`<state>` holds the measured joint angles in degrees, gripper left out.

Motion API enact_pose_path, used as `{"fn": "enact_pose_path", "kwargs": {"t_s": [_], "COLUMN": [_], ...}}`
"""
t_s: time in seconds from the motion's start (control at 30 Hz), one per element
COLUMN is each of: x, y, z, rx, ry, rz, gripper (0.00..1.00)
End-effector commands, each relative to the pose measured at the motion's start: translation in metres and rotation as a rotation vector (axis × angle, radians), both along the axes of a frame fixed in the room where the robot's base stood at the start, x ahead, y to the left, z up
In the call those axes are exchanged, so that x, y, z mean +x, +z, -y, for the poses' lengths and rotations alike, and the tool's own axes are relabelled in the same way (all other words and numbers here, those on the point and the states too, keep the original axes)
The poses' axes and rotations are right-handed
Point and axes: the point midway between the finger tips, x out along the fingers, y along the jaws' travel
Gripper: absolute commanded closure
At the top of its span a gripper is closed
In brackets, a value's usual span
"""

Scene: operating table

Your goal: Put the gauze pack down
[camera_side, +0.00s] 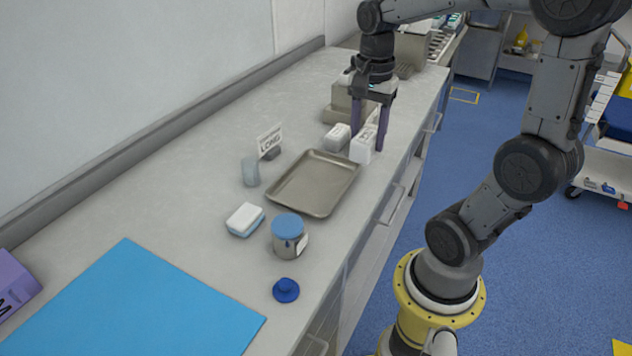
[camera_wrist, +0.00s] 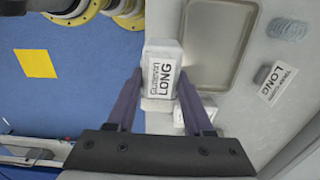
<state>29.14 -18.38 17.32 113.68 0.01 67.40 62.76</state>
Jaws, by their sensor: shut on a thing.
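The gauze pack (camera_side: 361,151) is a white block near the front edge of the counter, just beyond the steel tray. In the wrist view the fingers (camera_wrist: 158,84) flank the pack's near half. I cannot tell whether the pack's underside touches the counter. A second white pack (camera_side: 337,137) lies just left of the held one.
The metal tray (camera_side: 315,184) is empty. Near it are a LONG sign (camera_side: 269,140), a clear glass (camera_side: 250,171), a blue-and-white sponge-like block (camera_side: 245,219), a blue-lidded jar (camera_side: 288,237) and a blue knob-like object (camera_side: 286,290). A blue mat (camera_side: 140,305) lies at the near end.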

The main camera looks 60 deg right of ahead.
Motion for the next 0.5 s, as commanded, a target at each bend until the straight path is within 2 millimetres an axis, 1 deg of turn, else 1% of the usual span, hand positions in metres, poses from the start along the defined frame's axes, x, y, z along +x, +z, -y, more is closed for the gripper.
{"fn": "enact_pose_path", "kwargs": {"t_s": [0.03,0.1,0.2,0.27,0.5], "x": [-0.005,-0.008,-0.005,0.003,0.05], "y": [0.002,0.004,0.006,0.003,-0.021], "z": [-0.006,-0.01,-0.011,-0.008,0.016], "rx": [-0.001,-0.001,0.0,0.002,0.002], "ry": [0.01,0.021,0.033,0.036,0.036], "rz": [0.003,0.002,0.0,-0.004,-0.005], "gripper": [1.0,1.0,1.0,1.0,1.0]}}
